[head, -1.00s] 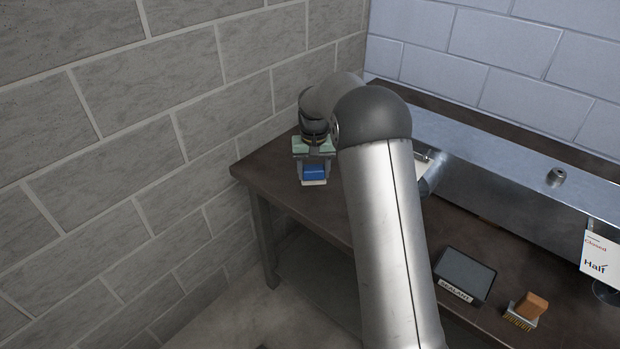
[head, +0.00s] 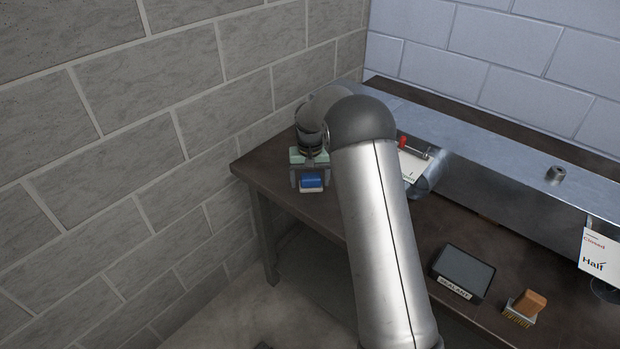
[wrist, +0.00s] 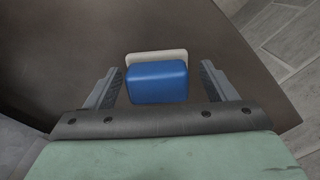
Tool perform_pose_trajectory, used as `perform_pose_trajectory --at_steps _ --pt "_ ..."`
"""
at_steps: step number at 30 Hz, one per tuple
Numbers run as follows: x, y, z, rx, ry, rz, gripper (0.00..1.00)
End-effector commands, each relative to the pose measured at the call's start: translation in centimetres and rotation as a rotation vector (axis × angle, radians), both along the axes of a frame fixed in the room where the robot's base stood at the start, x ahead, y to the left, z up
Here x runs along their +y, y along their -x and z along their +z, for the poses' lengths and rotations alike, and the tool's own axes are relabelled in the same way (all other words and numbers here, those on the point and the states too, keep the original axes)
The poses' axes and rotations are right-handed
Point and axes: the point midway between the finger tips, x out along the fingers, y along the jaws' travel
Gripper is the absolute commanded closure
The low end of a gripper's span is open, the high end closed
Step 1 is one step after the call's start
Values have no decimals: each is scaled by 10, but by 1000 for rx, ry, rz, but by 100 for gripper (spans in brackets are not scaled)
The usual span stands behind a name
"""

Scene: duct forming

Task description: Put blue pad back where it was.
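The blue pad (head: 311,181) is at the left end of the dark table, near the block wall. It has a pale layer (wrist: 157,56) along its far edge, under the blue part. My gripper (head: 310,183) is over the pad, with one finger on each side. In the wrist view, the blue pad (wrist: 157,84) is between the fingertips (wrist: 162,78), with a narrow gap on the left and a wider one on the right. The fingers are open. I cannot tell exactly whether the pad rests on the table.
The dark table (head: 265,163) ends close to the pad on the left. To the right are a grey metal duct (head: 500,165), a red-handled part (head: 403,143), a black sealant tray (head: 465,270), a brush (head: 526,307) and a white sign (head: 598,250). My arm hides the middle.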

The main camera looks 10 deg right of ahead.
Motion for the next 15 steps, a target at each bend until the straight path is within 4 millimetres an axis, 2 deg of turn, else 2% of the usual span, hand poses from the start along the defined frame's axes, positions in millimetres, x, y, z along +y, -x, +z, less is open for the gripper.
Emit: perform_pose_trajectory --at_steps 8,11,15 --pt "0 0 1 0 0 0 22" --pt "0 0 8 -1 0 0 22" --pt "0 -1 29 -4 0 0 22"
